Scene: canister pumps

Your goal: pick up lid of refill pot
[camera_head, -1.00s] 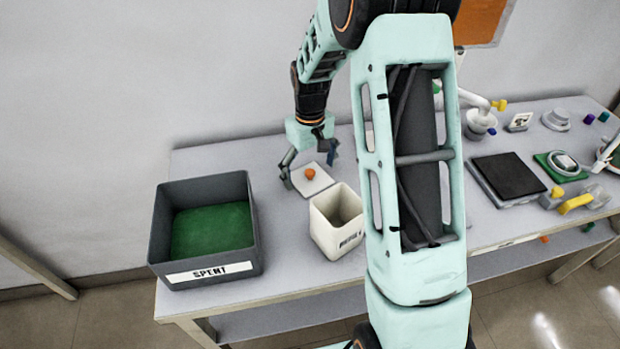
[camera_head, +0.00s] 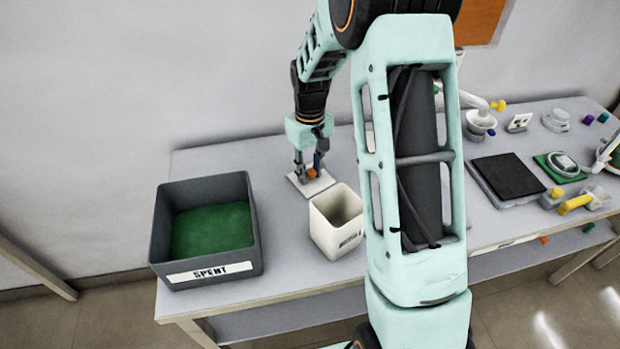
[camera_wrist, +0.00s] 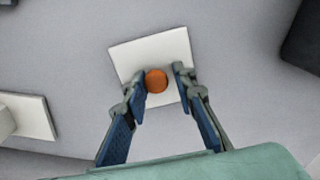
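The lid (camera_head: 325,181) is a flat white square plate with a round orange knob (camera_head: 311,174). It lies on the grey table at the left part, behind the white refill pot (camera_head: 322,226). My gripper (camera_head: 309,172) points down over the lid, with one finger on each side of the knob. In the wrist view the lid (camera_wrist: 165,51) lies below the fingertips, and the knob (camera_wrist: 156,80) sits between them. The left fingertip looks close against the knob. A narrow gap shows at the right fingertip, so firm contact cannot be told.
A dark grey bin (camera_head: 254,232) marked SPENT, with a green floor, stands at the table's left end. A black plate (camera_head: 508,175) and several small parts lie on the right. My arm hides the table's middle. Bare table shows left of the lid.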

